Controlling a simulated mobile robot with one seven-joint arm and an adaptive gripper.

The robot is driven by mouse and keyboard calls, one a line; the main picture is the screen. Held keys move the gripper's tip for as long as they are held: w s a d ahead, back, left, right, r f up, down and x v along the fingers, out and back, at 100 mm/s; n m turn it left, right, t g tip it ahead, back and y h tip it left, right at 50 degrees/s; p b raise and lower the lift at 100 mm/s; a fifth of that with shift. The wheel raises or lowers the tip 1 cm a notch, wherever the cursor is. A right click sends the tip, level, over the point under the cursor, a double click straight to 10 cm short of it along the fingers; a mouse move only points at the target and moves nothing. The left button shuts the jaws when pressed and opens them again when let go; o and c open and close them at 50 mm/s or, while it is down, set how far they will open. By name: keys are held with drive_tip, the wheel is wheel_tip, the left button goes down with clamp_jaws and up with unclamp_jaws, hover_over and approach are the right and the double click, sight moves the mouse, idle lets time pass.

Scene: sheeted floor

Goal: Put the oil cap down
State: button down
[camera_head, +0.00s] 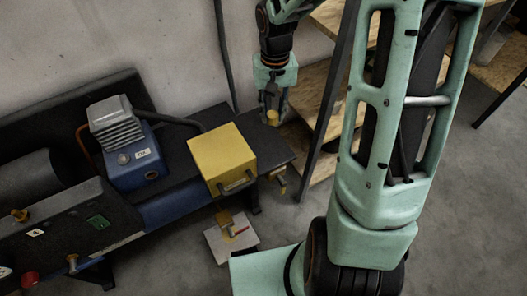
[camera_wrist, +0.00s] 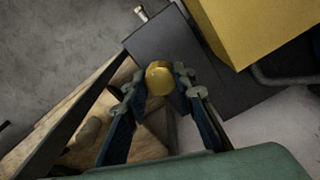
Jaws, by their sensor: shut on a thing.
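The oil cap (camera_wrist: 160,78) is a small round yellow piece. My gripper (camera_wrist: 158,84) is shut on it in the wrist view, with a finger on each side. In the head view my gripper (camera_head: 272,112) hangs at the right end of the dark bench, and the yellow cap (camera_head: 272,117) shows at its fingertips. I cannot tell whether the cap touches the bench top or is held just above it.
A yellow box (camera_head: 221,158) stands on the dark bench (camera_head: 183,172) left of my gripper. A blue machine (camera_head: 135,160) with a grey finned head is further left. Wooden shelves (camera_head: 318,115) stand close on the right. A white sheet (camera_head: 222,247) with small items lies on the floor.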

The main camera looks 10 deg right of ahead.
sight(272, 114)
wheel_tip(272, 114, down, 15)
drive_tip(key=b, duration=0.7)
drive_tip(key=shift+w+f, duration=0.15)
drive_tip(key=shift+f, duration=0.05)
drive_tip(key=shift+f, duration=0.25)
drive_tip(key=c, duration=1.6)
unclamp_jaws()
drive_tip(key=shift+r, duration=0.1)
drive_tip(key=shift+r, duration=0.1)
wheel_tip(272, 114, up, 12)
drive_tip(key=p, duration=0.3)
